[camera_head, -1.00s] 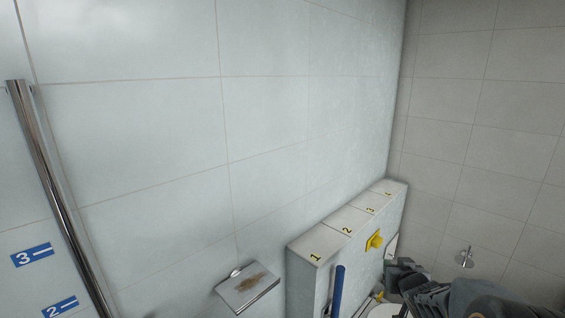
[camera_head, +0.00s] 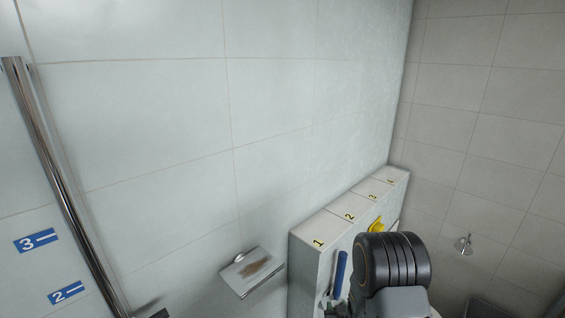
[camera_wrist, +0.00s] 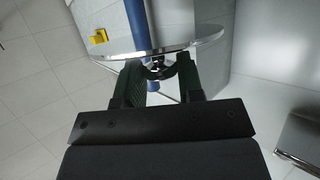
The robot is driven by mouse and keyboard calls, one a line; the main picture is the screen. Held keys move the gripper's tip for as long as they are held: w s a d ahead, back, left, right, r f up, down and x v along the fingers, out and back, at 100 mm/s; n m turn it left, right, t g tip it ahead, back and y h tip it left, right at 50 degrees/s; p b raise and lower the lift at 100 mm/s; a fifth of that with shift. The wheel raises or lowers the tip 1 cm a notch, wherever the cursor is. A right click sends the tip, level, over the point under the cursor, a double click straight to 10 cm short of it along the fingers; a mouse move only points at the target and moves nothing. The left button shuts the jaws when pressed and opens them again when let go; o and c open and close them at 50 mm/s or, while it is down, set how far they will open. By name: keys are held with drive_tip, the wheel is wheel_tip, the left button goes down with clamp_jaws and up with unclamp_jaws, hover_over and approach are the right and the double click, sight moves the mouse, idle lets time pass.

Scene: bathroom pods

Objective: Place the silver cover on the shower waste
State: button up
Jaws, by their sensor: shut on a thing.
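My gripper (camera_wrist: 160,78) shows in the wrist view, its two dark fingers closed on a small dark stem under a silver cover (camera_wrist: 192,42). The cover is a wide, shiny round disc, seen at a low angle beyond the fingertips. Part of it is hidden by the fingers. I see no shower waste in either view. In the head view, a black ribbed part of my arm stands at the lower right, and I cannot make out the cover there.
A tiled ledge (camera_head: 332,226) with yellow numbers runs along the wall. A blue bar (camera_head: 340,275) and a yellow fitting (camera_head: 376,224) are at its front. A stained metal holder (camera_head: 252,269) juts from the wall. A chrome rail (camera_head: 58,180) stands at left.

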drive_tip(key=s+f, duration=0.1)
drive_tip(key=f, duration=0.1)
drive_tip(key=s+f, duration=0.2)
drive_tip(key=shift+s+d+f, duration=0.1)
drive_tip(key=shift+s+d, duration=0.05)
drive_tip(key=shift+s+a+f, duration=0.15)
drive_tip(key=shift+a+f, duration=0.1)
drive_tip(key=shift+f, duration=0.3)
drive_tip(key=shift+d, duration=0.2)
drive_tip(key=shift+a, duration=0.25)
